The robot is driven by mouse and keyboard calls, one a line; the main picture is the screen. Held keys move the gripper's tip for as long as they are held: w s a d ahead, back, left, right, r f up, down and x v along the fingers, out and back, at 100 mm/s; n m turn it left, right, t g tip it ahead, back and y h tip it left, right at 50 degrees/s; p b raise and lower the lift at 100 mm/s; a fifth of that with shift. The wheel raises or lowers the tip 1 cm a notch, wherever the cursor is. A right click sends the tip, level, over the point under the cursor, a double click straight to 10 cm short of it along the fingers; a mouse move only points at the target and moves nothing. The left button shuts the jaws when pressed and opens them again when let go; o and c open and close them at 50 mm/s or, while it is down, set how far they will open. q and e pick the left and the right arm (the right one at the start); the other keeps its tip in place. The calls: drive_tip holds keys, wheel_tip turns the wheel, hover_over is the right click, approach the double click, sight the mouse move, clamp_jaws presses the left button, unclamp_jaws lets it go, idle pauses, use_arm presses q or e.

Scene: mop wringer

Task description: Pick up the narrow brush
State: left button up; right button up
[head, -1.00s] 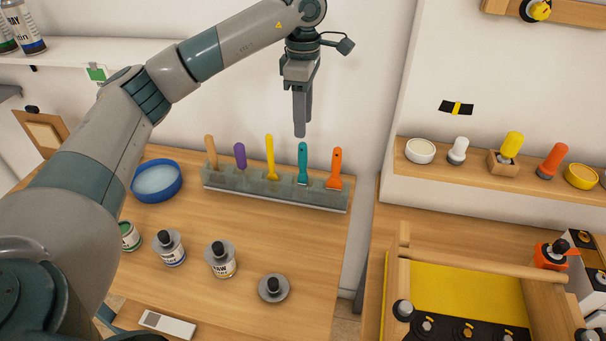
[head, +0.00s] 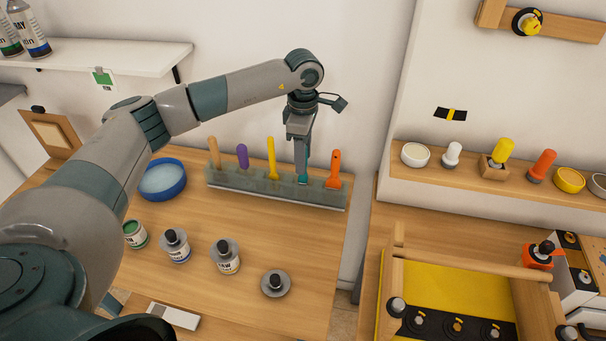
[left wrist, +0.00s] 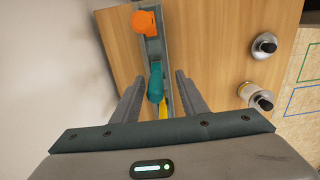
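Several brushes stand upright in a grey-green rack (head: 230,181) on the wooden table. Their handles are wooden (head: 214,152), purple (head: 242,157), yellow (head: 271,157), teal (head: 302,179) and orange (head: 335,168). My left gripper (head: 302,172) points down over the teal handle. In the left wrist view its open fingers (left wrist: 157,97) stand either side of the teal handle (left wrist: 156,82), with gaps visible. The orange handle (left wrist: 144,22) lies beyond. My right gripper is not in view.
A blue bowl (head: 163,181) stands left of the rack. Several cans and lidded jars (head: 228,258) stand in front of it, with bare tabletop between. The wall is close behind the rack. A wooden frame with a yellow sheet (head: 450,285) is at right.

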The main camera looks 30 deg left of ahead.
use_arm(q)
drive_tip(key=shift+w+f+p, duration=0.15)
drive_tip(key=shift+f+p, duration=0.7)
drive_tip(key=shift+p, duration=0.25)
wheel_tip(320, 180, down, 3)
drive_tip(key=shift+w+a+r+p, duration=0.1)
drive_tip(key=shift+p, duration=0.7)
drive_tip(key=shift+f, duration=0.35)
clamp_jaws()
